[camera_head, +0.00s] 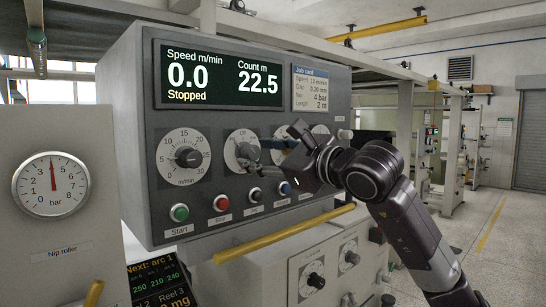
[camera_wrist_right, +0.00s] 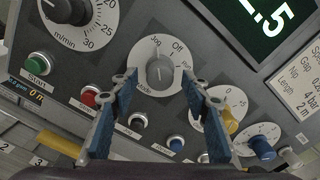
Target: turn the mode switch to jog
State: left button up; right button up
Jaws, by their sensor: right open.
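The mode switch (camera_head: 243,150) is a grey knob on a round white dial in the middle of the control panel. In the right wrist view the switch (camera_wrist_right: 160,72) shows whole, with "Jog" and "Off" printed at its upper rim. Its exact pointer setting is hard to read. My right gripper (camera_head: 254,160) is in front of the panel, close to the dial and partly covering it in the head view. In the wrist view its blue-padded fingers are spread, with the knob between and beyond the tips, and nothing is held. Contact cannot be told. My left gripper is out of view.
The speed dial (camera_head: 187,157) sits left of the switch. Below are the green Start button (camera_head: 179,212), a red button (camera_head: 221,203) and others. A yellow knob (camera_wrist_right: 229,122) and a blue knob (camera_wrist_right: 262,148) are beside the switch. A yellow bar (camera_head: 280,236) runs below the panel.

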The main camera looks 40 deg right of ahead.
jog(key=s, duration=1.1)
jog(key=shift+s+d, duration=0.3)
jog(key=shift+d, duration=0.1)
